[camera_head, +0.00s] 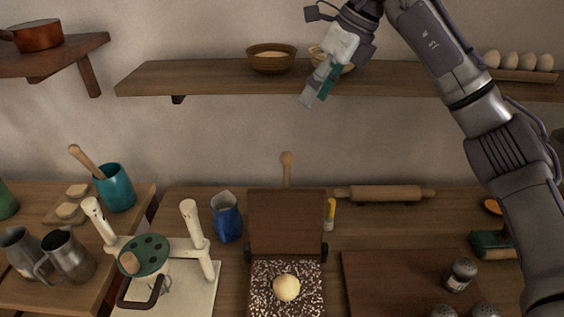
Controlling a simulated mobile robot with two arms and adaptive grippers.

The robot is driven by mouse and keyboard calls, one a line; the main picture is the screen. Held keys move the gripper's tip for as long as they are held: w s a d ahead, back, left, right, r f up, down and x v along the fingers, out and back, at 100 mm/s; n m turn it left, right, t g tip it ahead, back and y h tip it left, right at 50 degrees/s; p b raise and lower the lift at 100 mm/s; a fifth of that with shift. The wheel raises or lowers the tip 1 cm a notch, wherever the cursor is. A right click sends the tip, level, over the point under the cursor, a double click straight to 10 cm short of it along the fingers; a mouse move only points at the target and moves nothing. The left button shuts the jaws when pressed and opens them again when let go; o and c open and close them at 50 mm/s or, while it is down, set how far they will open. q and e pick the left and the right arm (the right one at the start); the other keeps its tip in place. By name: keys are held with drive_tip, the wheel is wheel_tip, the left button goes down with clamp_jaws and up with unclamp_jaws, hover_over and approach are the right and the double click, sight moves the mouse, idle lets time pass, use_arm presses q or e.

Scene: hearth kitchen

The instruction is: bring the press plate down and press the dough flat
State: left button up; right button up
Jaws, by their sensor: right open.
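The dough (286,287) is a pale round ball on the speckled base (262,302) of a press at the bottom middle of the head view. The press plate (287,218) is a brown wooden board standing upright behind the dough, clear of it. A wooden handle (287,167) with a rounded end rises behind the plate's top edge. My right gripper (309,96) is open and empty. It appears high in front of the wall shelf, well above the handle in the picture and apart from it. My left gripper is not in view.
A blue jug (226,216) stands left of the plate, and a yellow-and-white item (330,213) stands close on its right. A rolling pin (385,193) lies behind at right. A brown board (400,280) lies at right. Bowls (271,58) sit on the shelf (210,78).

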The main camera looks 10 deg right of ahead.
drive_tip(key=b, duration=0.6)
approach(289, 162)
drive_tip(key=r, duration=0.1)
drive_tip(key=x, duration=0.4)
drive_tip(key=p+x, duration=0.1)
drive_tip(key=x, duration=0.3)
drive_tip(key=d+x, duration=0.1)
drive_tip(key=x, duration=0.2)
drive_tip(key=shift+w+a+f+p, duration=0.15)
drive_tip(key=shift+w+f+p, duration=0.25)
drive_tip(key=shift+f, duration=0.1)
drive_tip(key=shift+x, duration=0.9)
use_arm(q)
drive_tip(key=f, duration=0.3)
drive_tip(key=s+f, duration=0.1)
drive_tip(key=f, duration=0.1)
use_arm(e)
clamp_jaws()
